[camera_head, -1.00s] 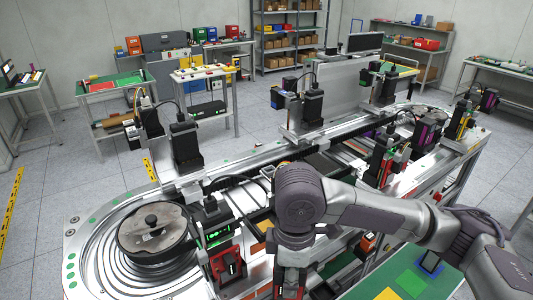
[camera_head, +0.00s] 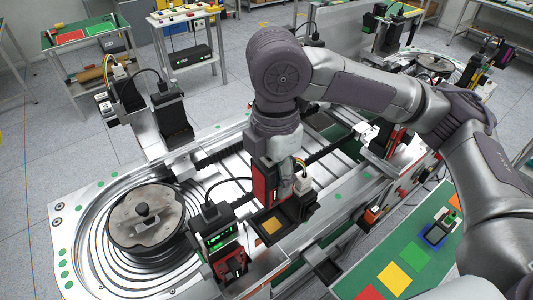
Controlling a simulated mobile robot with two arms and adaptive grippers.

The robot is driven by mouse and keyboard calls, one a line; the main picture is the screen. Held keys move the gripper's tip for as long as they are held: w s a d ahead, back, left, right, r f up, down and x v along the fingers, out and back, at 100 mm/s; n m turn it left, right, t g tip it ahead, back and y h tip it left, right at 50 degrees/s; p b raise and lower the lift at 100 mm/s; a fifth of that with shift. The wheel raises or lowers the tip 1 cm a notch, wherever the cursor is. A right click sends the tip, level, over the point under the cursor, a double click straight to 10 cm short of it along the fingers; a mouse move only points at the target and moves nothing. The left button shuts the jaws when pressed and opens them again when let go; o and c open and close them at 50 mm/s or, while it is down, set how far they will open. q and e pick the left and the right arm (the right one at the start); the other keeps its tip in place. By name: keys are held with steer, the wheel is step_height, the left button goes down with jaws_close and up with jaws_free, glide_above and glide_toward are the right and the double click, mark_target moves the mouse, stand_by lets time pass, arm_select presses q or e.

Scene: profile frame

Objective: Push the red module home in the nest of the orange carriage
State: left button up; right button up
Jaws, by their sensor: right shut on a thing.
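My right gripper (camera_head: 276,186) points down over the near side of the conveyor line, below the big grey joint of my arm. It is shut on a tall red and black module (camera_head: 261,183), partly hidden by the gripper. Just below and in front is a dark open tray-like nest with an orange square (camera_head: 271,225) on its floor, which looks like the orange carriage. I cannot tell whether the module touches it. My left gripper is not in view.
A dark unit with a white wired connector (camera_head: 303,182) stands close right of the gripper. A black unit with green lights (camera_head: 218,238) stands left, beside the round metal disc (camera_head: 147,214). A green board with coloured squares (camera_head: 395,278) lies at the lower right.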

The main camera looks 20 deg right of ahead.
mark_target(275, 202)
steer(key=shift+s+r, duration=0.2)
steer(key=shift+s, duration=0.3)
steer(key=shift+s+r, duration=0.15)
steer(key=shift+s, duration=0.35)
steer(key=shift+w+f, duration=0.25)
steer(key=shift+f, duration=0.15)
steer(key=shift+w+f+b, duration=0.2)
steer(key=shift+f+b, duration=0.35)
steer(key=shift+f, duration=1.05)
steer(key=shift+s+f, duration=0.1)
steer(key=shift+f, duration=0.3)
steer(key=shift+f+b, duration=0.55)
steer(key=shift+f, duration=0.5)
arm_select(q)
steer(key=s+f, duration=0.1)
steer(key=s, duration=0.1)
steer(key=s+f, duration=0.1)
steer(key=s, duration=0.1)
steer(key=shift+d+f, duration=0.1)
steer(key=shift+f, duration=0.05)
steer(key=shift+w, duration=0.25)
